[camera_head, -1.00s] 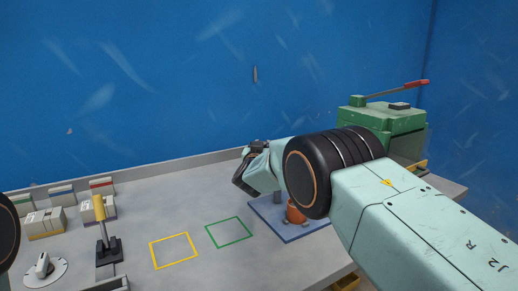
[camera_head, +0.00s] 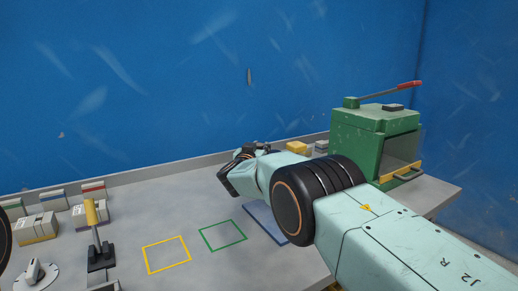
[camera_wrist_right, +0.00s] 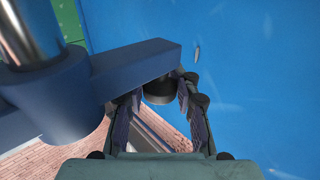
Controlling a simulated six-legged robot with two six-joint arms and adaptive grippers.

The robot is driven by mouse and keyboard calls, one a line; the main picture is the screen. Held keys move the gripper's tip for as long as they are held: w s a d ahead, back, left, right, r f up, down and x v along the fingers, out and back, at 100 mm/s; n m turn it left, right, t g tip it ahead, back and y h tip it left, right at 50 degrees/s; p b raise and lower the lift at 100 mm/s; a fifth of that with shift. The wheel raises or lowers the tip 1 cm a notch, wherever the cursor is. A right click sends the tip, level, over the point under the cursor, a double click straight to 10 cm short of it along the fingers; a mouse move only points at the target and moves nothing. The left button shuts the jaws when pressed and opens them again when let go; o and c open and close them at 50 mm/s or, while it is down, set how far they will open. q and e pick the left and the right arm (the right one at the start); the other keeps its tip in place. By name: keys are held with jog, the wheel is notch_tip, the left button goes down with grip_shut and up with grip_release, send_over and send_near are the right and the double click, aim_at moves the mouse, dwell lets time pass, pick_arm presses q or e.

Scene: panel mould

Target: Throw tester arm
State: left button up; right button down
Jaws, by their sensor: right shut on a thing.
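In the right wrist view a blue bar (camera_wrist_right: 140,62) runs from a round blue hub (camera_wrist_right: 45,100) on a shiny metal post (camera_wrist_right: 28,28). It appears to be the tester arm. Below its free end hangs a dark round knob (camera_wrist_right: 158,90). My right gripper (camera_wrist_right: 160,98) is shut on this knob, one finger on each side. In the head view my right gripper (camera_head: 232,178) is held left of the blue base plate (camera_head: 262,222); my own arm hides most of the plate and what stands on it. My left gripper is out of view.
A green machine (camera_head: 372,130) with a red-handled lever (camera_head: 408,85) stands at the right. A yellow-handled lever (camera_head: 91,214), a dial (camera_head: 36,272) and several small boxes (camera_head: 38,226) are at the left. Yellow (camera_head: 167,254) and green (camera_head: 222,235) outlined squares lie empty.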

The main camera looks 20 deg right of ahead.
jog(key=c, duration=1.5)
grip_release()
jog(key=shift+d+f, duration=0.1)
jog(key=shift+f, duration=0.1)
jog(key=o, duration=0.4)
jog(key=shift+s+r, duration=0.25)
jog(key=shift+o, duration=0.6)
jog(key=shift+w, duration=0.1)
jog(key=shift+w, duration=0.1)
jog(key=shift+s+a, duration=0.35)
jog(key=shift+s, duration=0.2)
jog(key=v, duration=0.6)
jog(key=shift+s+a+f, duration=0.1)
